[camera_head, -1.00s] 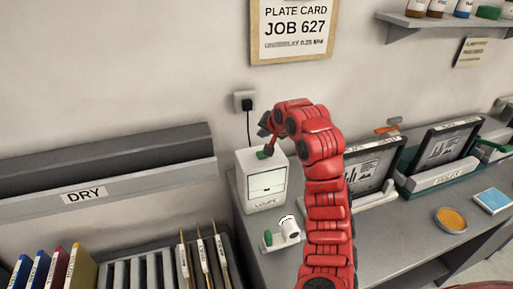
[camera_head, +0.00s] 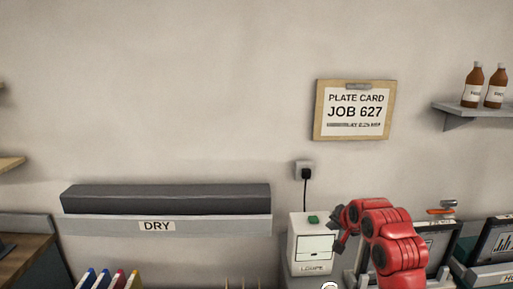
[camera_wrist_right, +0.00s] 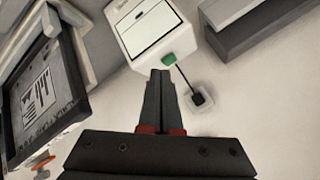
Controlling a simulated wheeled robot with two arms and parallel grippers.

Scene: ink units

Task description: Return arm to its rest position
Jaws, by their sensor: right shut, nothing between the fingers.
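My right arm (camera_head: 385,235) is red and comes up from the bottom right in the head view. I cannot tell whether the gripper touches the box. My left gripper is not in view.
A black plug in a wall socket (camera_head: 303,170) is above the box. A DRY rack (camera_head: 220,226) is on the left. A plate card (camera_head: 356,110) hangs on the wall. Framed screens (camera_head: 497,240) stand at right, below a shelf (camera_head: 470,113) with bottles.

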